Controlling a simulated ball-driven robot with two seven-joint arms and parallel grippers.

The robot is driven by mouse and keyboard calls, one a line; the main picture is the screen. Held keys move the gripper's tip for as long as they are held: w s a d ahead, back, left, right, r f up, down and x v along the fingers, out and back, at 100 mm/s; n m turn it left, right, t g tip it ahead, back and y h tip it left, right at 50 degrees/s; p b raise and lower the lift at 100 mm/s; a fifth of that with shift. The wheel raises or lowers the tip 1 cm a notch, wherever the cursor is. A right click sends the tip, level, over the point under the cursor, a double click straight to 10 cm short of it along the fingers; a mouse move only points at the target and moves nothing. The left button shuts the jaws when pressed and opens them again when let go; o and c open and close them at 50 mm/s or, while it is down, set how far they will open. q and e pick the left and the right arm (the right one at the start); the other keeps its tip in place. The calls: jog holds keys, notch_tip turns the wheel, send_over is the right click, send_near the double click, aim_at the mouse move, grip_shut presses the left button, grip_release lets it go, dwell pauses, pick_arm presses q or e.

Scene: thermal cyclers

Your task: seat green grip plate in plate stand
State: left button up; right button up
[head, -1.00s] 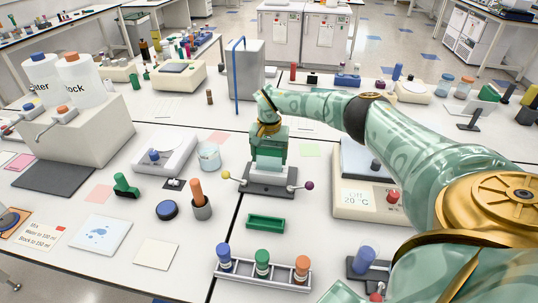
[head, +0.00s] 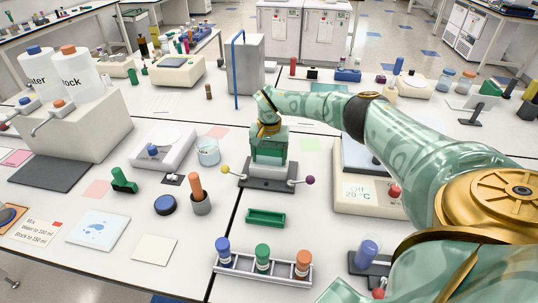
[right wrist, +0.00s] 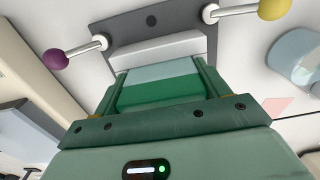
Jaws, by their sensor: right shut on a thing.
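My right gripper (head: 268,158) points down over the plate stand (head: 285,186), a dark base with a yellow knob on the left and a purple knob on the right. In the right wrist view its two dark green fingers (right wrist: 165,95) are shut on the green grip plate (right wrist: 160,92), which spans the gap between them. A pale block of the stand (right wrist: 160,47) lies just beyond the plate. The plate's lower edge is hidden, so I cannot tell whether it touches the stand. My left gripper is not in view.
A green tray (head: 265,217) and a rack of capped bottles (head: 230,262) lie in front of the stand. A heater reading 20 °C (head: 357,195) stands close on the right. A beaker (head: 208,152) and an orange-topped holder (head: 200,204) are on the left.

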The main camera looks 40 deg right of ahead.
jog(key=o, duration=1.2)
jog(key=shift+o, duration=0.2)
notch_tip(320, 180, up, 16)
jog(key=p, duration=0.3)
jog(key=shift+r, duration=0.15)
